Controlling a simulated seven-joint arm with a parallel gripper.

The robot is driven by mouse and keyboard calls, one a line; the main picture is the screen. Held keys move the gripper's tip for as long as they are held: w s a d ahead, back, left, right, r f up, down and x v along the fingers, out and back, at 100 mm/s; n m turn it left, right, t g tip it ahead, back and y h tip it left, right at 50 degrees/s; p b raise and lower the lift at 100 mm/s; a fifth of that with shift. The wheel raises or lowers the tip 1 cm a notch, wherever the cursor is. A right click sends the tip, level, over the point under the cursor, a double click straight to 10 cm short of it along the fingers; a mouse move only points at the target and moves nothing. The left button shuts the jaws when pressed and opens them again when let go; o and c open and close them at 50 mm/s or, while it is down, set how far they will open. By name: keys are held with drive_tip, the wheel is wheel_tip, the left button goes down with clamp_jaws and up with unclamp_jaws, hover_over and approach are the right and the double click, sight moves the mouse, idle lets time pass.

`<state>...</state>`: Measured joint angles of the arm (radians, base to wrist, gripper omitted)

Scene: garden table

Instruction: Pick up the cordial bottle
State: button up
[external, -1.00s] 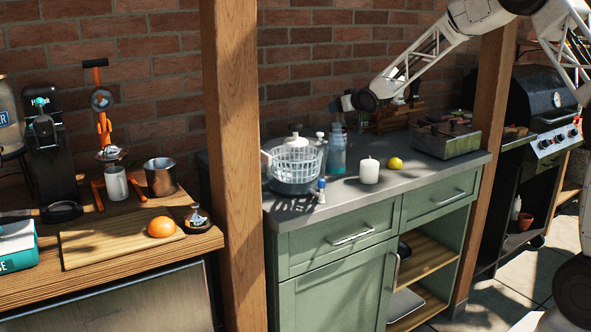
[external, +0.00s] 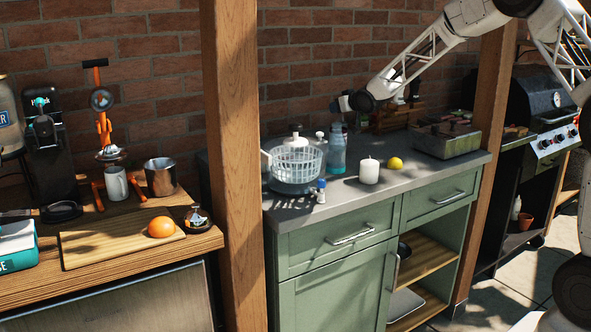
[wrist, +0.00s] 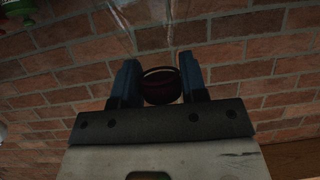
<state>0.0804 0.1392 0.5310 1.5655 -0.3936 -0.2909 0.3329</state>
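Faint clear outlines of the bottle body show at the top of that view. The bottle's base appears to rest on the counter, partly behind other things.
The white basket (external: 296,163) and a smaller bottle (external: 320,145) stand close on the left. A small blue-topped shaker (external: 321,191), a white candle (external: 369,171) and a lemon (external: 395,163) are in front and to the right. The brick wall (external: 300,80) is close behind.

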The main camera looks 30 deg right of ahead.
clamp_jaws()
drive_tip(key=shift+r, duration=0.1)
wheel_tip(320, 180, up, 28)
idle(2.1)
idle(0.7)
